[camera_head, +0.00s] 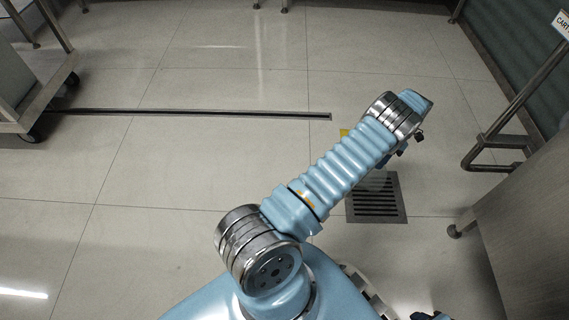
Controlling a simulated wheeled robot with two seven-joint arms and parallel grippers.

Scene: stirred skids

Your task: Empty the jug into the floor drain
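The floor drain (376,208) is a dark slotted square grate set in the tiles, right of centre. My blue ribbed arm reaches from the bottom middle up to the right and passes above and left of the grate. Its wrist end is up and right of the drain. Small dark parts show under the wrist, but I cannot make out the fingers or whether they hold anything. I cannot make out a jug. A paler patch lies over the drain's far part, and I cannot tell what it is.
A yellow patch (344,133) shows partly behind my arm. A long narrow floor slot (200,113) runs across the left. A wheeled cart (30,85) stands at far left. A steel cabinet (530,230) and a metal rail (510,115) are at right. The left floor is clear.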

